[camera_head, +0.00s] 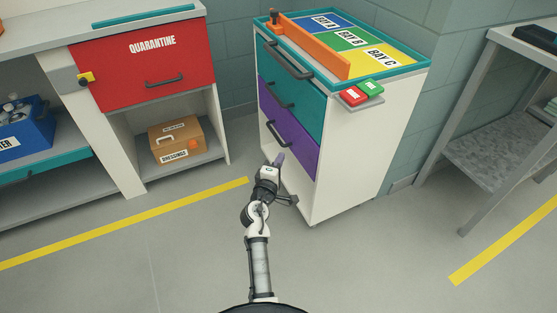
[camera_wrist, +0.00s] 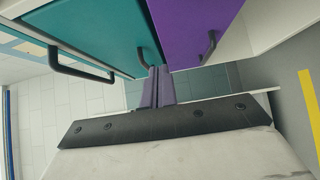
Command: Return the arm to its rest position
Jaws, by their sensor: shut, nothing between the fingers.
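My arm reaches forward from the bottom middle of the head view. My gripper (camera_head: 279,160) is at its far end, low in front of the drawer cabinet (camera_head: 354,166). In the wrist view my gripper (camera_wrist: 158,72) shows two purple-grey fingers pressed together with nothing between them. The fingers point toward the cabinet's purple drawer (camera_head: 287,124) and teal drawer (camera_head: 288,78). In the head view the fingertips overlap the cabinet's front just below the purple drawer. I cannot tell whether they touch it.
At left, a red QUARANTINE drawer (camera_head: 146,66) is above a cardboard DRESSINGS box (camera_head: 178,143). The cabinet's top holds an orange divider (camera_head: 308,47) and bay labels; red and green blocks sit on a side ledge. A grey metal table (camera_head: 497,140) stands at right. The floor around my arm is clear.

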